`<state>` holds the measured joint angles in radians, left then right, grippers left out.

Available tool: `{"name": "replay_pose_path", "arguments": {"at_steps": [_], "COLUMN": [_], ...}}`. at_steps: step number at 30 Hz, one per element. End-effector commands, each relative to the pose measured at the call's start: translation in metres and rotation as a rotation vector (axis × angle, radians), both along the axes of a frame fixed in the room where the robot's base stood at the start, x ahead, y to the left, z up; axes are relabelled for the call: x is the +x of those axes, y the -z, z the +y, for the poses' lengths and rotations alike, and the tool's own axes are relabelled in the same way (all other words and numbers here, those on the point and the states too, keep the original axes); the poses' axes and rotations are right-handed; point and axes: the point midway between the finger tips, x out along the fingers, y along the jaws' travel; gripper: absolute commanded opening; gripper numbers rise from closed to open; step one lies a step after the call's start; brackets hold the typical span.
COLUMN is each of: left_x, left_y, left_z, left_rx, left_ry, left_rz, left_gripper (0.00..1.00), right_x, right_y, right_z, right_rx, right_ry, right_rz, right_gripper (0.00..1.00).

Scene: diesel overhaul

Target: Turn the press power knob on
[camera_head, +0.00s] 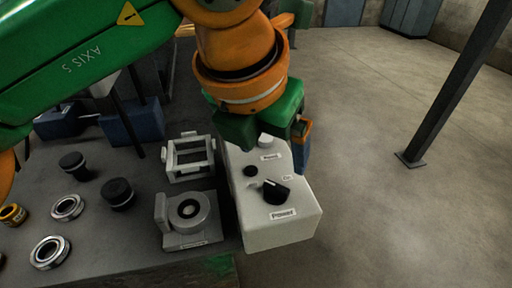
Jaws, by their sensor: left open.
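A white press control box (285,233) stands at the right edge of the workbench. On its top is the black power knob (275,192), above a "Power" label (283,214). An "On" label (287,178) lies to the knob's upper right, and a partly hidden small label is at its upper left. The knob's light mark seems to point to the upper left. My left gripper (270,139) is over the far end of the box, open, apart from the knob. It partly hides that end. My right gripper is not in view.
A small black button (250,171) and a pale knob (266,140) are also on the box. Left of it are a grey fixture (188,240), a white frame (188,170), rings and black parts on the bench (110,250). Open floor lies right, with a dark post (455,85).

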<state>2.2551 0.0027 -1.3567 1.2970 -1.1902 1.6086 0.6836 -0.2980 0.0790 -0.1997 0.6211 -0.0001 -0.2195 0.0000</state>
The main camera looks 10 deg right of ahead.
Motion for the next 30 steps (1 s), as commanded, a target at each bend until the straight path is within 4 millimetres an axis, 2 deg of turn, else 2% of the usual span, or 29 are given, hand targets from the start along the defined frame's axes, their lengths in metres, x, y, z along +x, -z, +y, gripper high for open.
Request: {"name": "replay_pose_path", "arguments": {"at_steps": [1,6,10,18,21,27,28,30], "left_x": [0.000,0.000,0.003,0.017,0.019,0.019,0.019,0.019], "left_y": [0.017,0.037,0.047,0.092,0.098,0.099,0.099,0.099], "left_z": [0.000,0.000,-0.003,-0.016,-0.018,-0.019,-0.019,-0.019], "left_rx": [0.000,-0.001,0.002,0.002,0.000,-0.001,-0.001,0.000], "left_ry": [0.000,0.000,0.001,0.001,0.002,0.001,0.001,0.001], "left_rz": [0.000,0.001,0.002,0.003,0.002,0.001,0.001,0.000], "left_gripper": [0.90,0.90,0.90,0.90,0.90,0.90,0.87,0.68], "right_x": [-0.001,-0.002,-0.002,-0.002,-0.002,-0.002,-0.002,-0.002], "right_y": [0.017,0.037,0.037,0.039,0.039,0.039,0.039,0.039], "right_z": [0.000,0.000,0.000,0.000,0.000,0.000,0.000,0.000], "right_rx": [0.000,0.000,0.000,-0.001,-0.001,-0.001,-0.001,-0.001], "right_ry": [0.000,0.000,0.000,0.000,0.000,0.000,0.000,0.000], "right_rz": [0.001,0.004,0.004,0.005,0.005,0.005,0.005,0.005], "right_gripper": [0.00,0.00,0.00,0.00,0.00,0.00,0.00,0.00]}}
